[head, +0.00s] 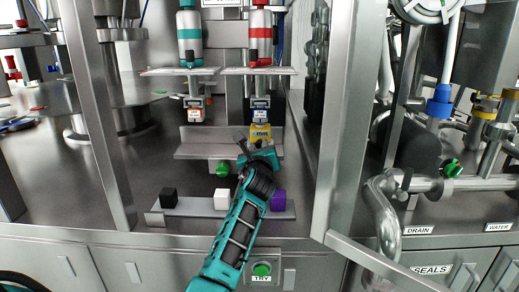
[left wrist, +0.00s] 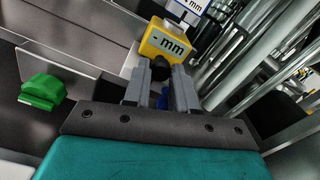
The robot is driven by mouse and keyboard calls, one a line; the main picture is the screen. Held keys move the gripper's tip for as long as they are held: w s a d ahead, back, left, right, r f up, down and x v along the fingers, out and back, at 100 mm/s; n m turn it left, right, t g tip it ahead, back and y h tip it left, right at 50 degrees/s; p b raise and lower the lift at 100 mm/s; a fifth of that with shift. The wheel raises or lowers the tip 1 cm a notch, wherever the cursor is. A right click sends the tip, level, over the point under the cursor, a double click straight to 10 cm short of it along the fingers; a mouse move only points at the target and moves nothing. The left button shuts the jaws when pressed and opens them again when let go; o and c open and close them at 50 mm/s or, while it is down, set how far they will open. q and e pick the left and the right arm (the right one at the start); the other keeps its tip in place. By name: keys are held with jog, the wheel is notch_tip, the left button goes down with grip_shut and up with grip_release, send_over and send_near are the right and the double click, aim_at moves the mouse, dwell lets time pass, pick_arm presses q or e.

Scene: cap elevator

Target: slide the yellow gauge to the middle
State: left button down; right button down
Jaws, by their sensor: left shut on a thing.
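The yellow gauge (head: 261,132), a small block marked "mm", is at the right part of the grey back ledge (head: 210,142), below the red-banded bottle. In the left wrist view the yellow gauge (left wrist: 165,43) shows just beyond the fingertips, with a dark knob on its near face. My left gripper (head: 258,150) reaches up to it from the front. In the left wrist view its two fingers (left wrist: 161,75) are closed about the dark knob, with a bit of blue between them. The exact contact is partly hidden. My right gripper is not in view.
A white gauge with orange (head: 195,112) hangs to the left. A green knob (head: 222,167) sits below the ledge. Black (head: 168,197), white (head: 221,199) and purple (head: 278,200) cubes stand on the front shelf. A metal door frame (head: 343,120) stands at the right.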

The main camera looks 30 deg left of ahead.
pick_arm(q)
jog(key=shift+a, duration=0.1)
jog(key=s+a+p, duration=0.1)
jog(key=a+p, duration=0.1)
jog(key=s+a+p, duration=0.3)
jog(key=a+p, duration=0.1)
jog(key=a, duration=0.1)
jog(key=shift+s+a+r, duration=0.1)
jog(key=shift+s+r, duration=0.05)
jog(key=shift+s, duration=0.1)
jog(key=shift+s+a, duration=0.25)
jog(key=shift+a, duration=0.15)
jog(key=c, duration=0.9)
grip_release()
jog(key=shift+d, duration=0.1)
